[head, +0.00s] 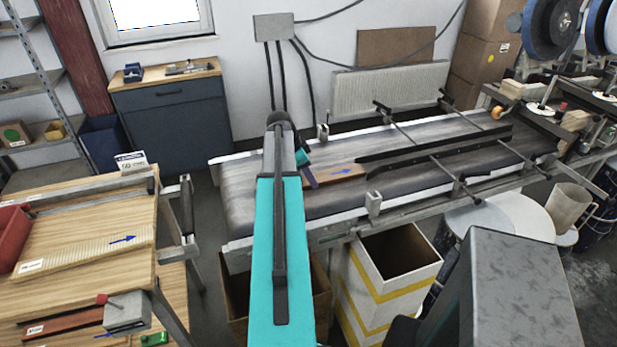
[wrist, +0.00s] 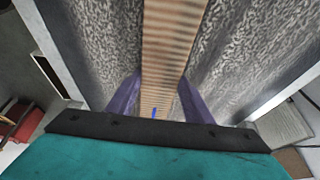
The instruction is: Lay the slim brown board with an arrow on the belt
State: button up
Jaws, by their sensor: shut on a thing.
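The slim brown board (head: 338,174) with a blue arrow is over the left part of the conveyor belt (head: 245,190), just left of the dark guide rail. It lies flat, on or very close to the belt; I cannot tell if it touches. My gripper (head: 309,178) is at the board's left end, partly hidden behind my teal arm. In the wrist view, the two purple fingers of my gripper (wrist: 158,100) stand on either side of the board (wrist: 170,50) and are shut on it. The patterned grey belt (wrist: 105,40) shows on both sides.
Dark guide rails (head: 430,150) run above the belt to the right. At the left, a wooden table (head: 110,215) holds a pale ribbed board (head: 75,252) with a blue arrow. A white and yellow bin (head: 385,290) stands in front of the belt. The belt's left end is clear.

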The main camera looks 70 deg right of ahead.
jog(key=o, duration=1.3)
jog(key=shift+r, duration=0.2)
jog(key=shift+b+v, duration=1.35)
jog(key=shift+v, duration=4.6)
